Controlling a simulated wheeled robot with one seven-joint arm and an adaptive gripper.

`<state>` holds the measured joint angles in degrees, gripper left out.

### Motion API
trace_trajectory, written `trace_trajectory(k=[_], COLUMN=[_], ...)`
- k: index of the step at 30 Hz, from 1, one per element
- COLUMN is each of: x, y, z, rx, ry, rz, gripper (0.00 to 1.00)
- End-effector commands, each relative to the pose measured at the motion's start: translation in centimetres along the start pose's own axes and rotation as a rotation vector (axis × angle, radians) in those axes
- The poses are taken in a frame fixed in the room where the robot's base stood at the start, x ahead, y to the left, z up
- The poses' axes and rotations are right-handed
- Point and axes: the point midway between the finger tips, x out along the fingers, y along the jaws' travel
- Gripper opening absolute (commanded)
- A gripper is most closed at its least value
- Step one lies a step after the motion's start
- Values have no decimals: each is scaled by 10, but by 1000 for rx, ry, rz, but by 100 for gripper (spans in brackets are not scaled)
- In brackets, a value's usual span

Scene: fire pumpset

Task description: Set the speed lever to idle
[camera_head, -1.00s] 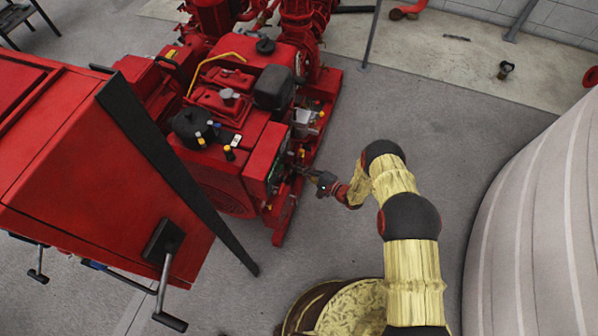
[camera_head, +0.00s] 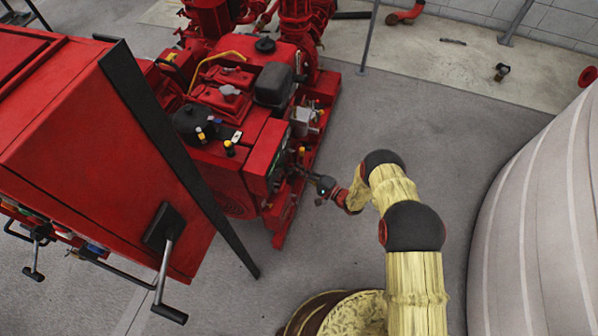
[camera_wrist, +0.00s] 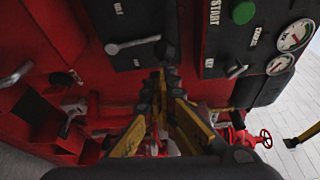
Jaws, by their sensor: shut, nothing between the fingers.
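In the wrist view a silver lever (camera_wrist: 133,44) with a rounded end sits on a dark panel (camera_wrist: 125,15) with small white labels that I cannot read surely. It looks like the speed lever. My gripper (camera_wrist: 167,74) is shut and empty, its fingertips close below and right of the lever's right end. I cannot tell whether they touch it. In the head view my gripper (camera_head: 303,172) is at the near right side of the red engine (camera_head: 228,110), by its control panel (camera_head: 277,166). The lever cannot be made out there.
Right of the lever, another dark panel holds a green START button (camera_wrist: 243,13), gauges (camera_wrist: 295,34) and a small switch (camera_wrist: 236,71). A red valve wheel (camera_wrist: 265,139) is lower right. A red cabinet (camera_head: 100,150) stands left and a large pale tank (camera_head: 540,220) right, with grey floor between.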

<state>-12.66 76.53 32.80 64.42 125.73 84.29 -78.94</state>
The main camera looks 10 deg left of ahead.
Motion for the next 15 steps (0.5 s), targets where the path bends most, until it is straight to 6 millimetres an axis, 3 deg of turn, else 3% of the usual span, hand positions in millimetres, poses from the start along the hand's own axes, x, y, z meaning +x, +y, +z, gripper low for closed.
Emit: trace_trajectory(k=[9, 15], x=[-6, -8], y=[4, 3], z=[18, 24], rx=[-222, -255], ry=[-1, -1], rz=[-77, -88], gripper=[0, 0])
